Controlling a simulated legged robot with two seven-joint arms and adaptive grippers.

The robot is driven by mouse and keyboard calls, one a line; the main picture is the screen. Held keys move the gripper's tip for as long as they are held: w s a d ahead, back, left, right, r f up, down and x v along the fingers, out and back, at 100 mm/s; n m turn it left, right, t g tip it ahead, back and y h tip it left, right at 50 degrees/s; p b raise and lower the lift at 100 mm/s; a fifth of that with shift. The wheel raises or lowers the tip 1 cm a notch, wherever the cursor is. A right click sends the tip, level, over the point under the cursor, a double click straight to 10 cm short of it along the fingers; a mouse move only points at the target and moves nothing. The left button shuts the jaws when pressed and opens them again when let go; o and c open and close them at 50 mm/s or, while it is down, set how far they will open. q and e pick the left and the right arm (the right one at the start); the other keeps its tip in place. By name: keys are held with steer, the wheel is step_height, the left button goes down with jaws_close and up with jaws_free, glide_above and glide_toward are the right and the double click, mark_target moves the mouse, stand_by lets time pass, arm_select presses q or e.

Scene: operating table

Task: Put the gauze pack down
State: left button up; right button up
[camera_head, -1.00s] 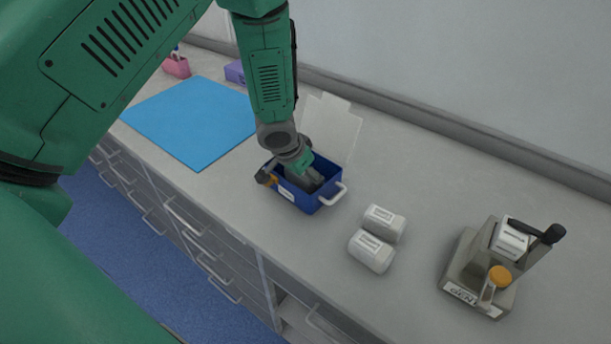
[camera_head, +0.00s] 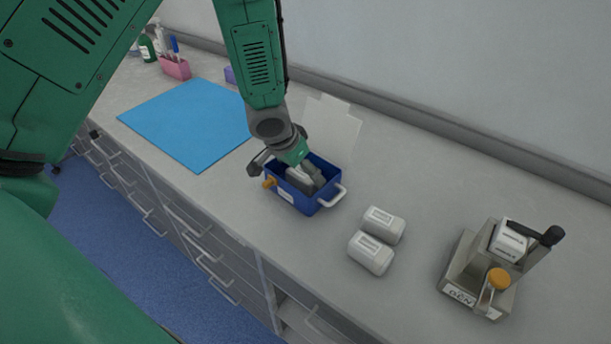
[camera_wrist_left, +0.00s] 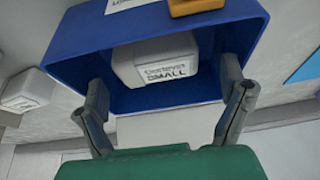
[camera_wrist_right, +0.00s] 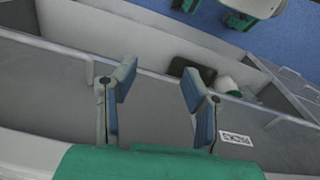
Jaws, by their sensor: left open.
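The gauze pack (camera_wrist_left: 160,65), a white block with a printed label, lies inside the blue box (camera_wrist_left: 80,48) in the left wrist view. In the head view the pack (camera_head: 299,175) shows pale inside the open blue box (camera_head: 307,207), partly hidden by my gripper. My left gripper (camera_head: 312,175) reaches down into the box. Its fingers (camera_wrist_left: 165,88) are spread wide, one on each side of the pack and apart from it. My right gripper (camera_wrist_right: 157,95) is open and empty, away from the box, and is not in the head view.
Two white packs (camera_head: 383,225) (camera_head: 371,252) lie on the counter right of the box. A grey device with an orange knob (camera_head: 499,278) stands farther right. A blue mat (camera_head: 190,122) lies to the left, with a pink holder (camera_head: 176,69) behind it.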

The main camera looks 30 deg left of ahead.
arm_select(q)
steer(key=v, duration=0.7)
steer(key=shift+r, duration=0.3)
steer(key=shift+s, duration=0.15)
